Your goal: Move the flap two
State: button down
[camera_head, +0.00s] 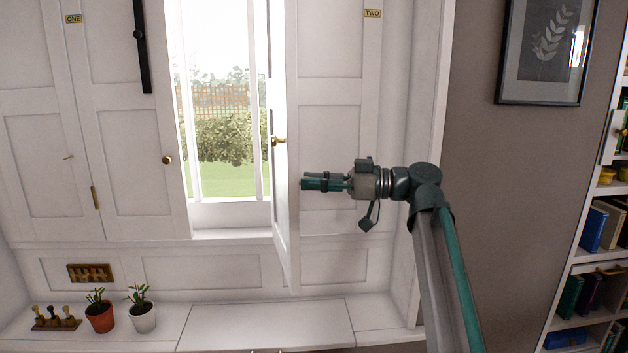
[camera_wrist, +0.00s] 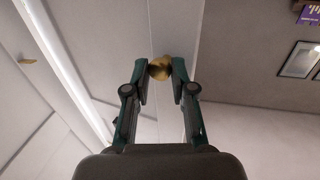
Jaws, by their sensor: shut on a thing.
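Flap two is the white panelled shutter at the right of the window, with a yellow "TWO" label (camera_head: 372,13) on its upper part. One leaf (camera_head: 284,220) stands out from the window, nearly edge-on, with a brass handle (camera_head: 278,141) on its left side. My gripper (camera_head: 303,183) reaches in from the right, with its fingertips beside this leaf. In the wrist view, my gripper (camera_wrist: 160,72) is shut on a round brass knob (camera_wrist: 159,68) against a pale panel. In the head view, the knob between the fingers is not visible.
Flap one (camera_head: 130,150) covers the left side, with a brass knob and a black bar. Potted plants (camera_head: 141,312) and a small peg stand (camera_head: 56,318) are on the ledge below. A framed picture (camera_head: 545,50) and bookcase (camera_head: 600,240) are at right.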

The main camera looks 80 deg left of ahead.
jog(key=w+a, duration=0.5)
jog(key=w, duration=0.3)
jog(key=shift+w+a+r+p, duration=0.25)
jog(key=shift+r+p, duration=0.05)
jog(key=shift+p, duration=0.1)
jog(key=c, duration=1.2)
grip_release()
jog(key=shift+a, duration=0.1)
jog(key=shift+o, duration=1)
jog(key=shift+s+a+f, duration=0.1)
jog(key=shift+s+f, duration=0.05)
jog(key=shift+s, duration=0.2)
jog(key=shift+w+d, duration=0.2)
jog(key=shift+d, duration=0.05)
jog(key=v, duration=1.2)
